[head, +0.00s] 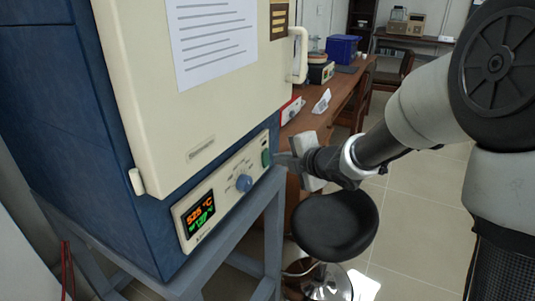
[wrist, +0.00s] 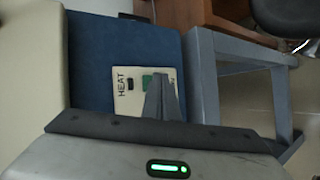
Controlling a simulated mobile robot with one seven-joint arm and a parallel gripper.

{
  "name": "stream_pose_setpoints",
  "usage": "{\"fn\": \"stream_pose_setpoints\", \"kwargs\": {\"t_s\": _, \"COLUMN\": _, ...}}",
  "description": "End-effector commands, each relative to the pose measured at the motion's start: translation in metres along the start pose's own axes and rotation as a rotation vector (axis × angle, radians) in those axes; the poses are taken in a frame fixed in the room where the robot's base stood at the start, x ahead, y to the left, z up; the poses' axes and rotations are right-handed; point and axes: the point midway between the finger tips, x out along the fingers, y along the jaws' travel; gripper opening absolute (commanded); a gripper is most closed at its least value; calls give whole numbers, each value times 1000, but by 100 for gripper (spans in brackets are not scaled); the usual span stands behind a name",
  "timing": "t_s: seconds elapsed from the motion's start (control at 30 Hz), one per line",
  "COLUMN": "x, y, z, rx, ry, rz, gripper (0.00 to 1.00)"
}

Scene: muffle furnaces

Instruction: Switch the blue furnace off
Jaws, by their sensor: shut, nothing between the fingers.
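The blue furnace (head: 75,110) stands at the left with its cream door (head: 210,120) shut. In the wrist view my closed fingers (wrist: 161,84) partly cover the green switch (wrist: 147,82), beside a small black part (wrist: 130,83) and the word HEAT. I cannot tell whether the tips touch it.
The furnace rests on a grey-blue metal stand (head: 240,225). A black round stool (head: 335,222) stands below my gripper. A wooden bench (head: 335,112) with a blue box (head: 342,48) runs behind. Tiled floor (head: 420,210) is open to the right.

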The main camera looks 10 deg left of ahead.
Motion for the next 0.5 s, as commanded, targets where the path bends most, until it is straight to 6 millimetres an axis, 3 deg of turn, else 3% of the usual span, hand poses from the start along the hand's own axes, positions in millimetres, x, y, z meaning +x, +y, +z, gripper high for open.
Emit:
{"fn": "stream_pose_setpoints", "kwargs": {"t_s": 0.17, "x": -1, "y": -1, "z": 1, "rx": 0, "ry": -1, "rz": 0, "gripper": 0}}
{"fn": "stream_pose_setpoints", "kwargs": {"t_s": 0.5, "x": -24, "y": -17, "z": 18, "rx": 1, "ry": -1, "rz": -1, "gripper": 0}}
